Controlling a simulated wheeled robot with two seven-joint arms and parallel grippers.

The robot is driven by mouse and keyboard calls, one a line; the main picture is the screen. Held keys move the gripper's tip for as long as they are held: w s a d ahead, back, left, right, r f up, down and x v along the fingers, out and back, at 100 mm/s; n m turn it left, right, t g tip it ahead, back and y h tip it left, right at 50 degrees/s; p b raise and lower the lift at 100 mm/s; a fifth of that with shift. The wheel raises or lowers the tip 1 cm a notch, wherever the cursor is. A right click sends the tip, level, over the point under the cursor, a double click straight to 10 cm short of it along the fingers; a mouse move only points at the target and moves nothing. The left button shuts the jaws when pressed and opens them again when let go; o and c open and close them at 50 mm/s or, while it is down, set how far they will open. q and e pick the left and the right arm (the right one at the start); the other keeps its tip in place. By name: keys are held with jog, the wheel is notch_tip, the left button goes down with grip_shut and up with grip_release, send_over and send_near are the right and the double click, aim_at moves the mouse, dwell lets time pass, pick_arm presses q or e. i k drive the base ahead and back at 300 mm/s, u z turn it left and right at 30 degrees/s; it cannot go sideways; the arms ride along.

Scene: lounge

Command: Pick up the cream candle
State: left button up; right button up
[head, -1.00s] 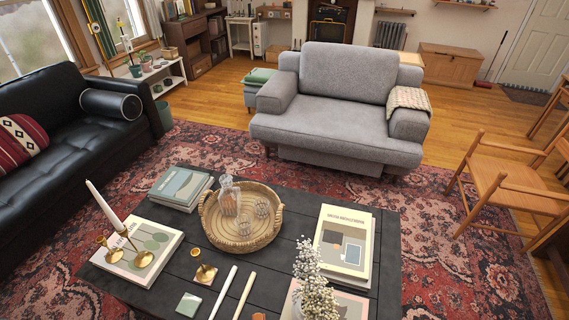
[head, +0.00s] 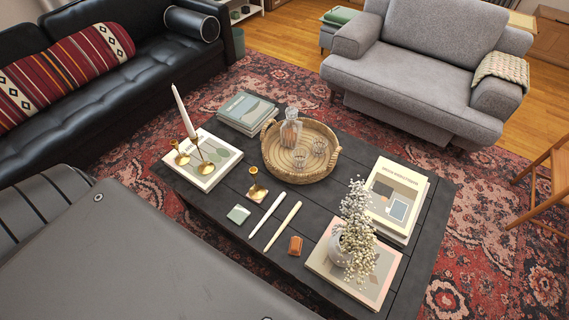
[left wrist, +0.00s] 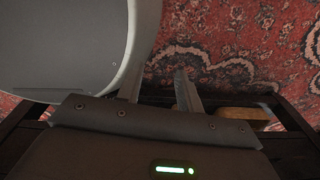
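The cream candle (head: 283,226) lies flat near the front edge of the dark coffee table (head: 330,205). A whiter candle (head: 267,215) lies beside it on the left, roughly parallel, with a gap between them. Another white candle (head: 184,110) stands upright in a brass holder on a book. In the left wrist view my left gripper (left wrist: 160,80) has its fingers apart and nothing between them. It points at the patterned rug (left wrist: 215,45), with no candle in that view. Neither gripper shows in the head view.
A brown leather-like item (head: 295,245) lies right of the candles. Behind are a woven tray (head: 268,150) with glassware and a vase of white flowers (head: 355,245) on the right.

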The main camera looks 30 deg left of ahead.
aim_at(299, 204)
jog(key=k, duration=0.35)
jog(key=u, duration=0.45)
jog(key=i, duration=0.45)
jog(key=u, duration=0.4)
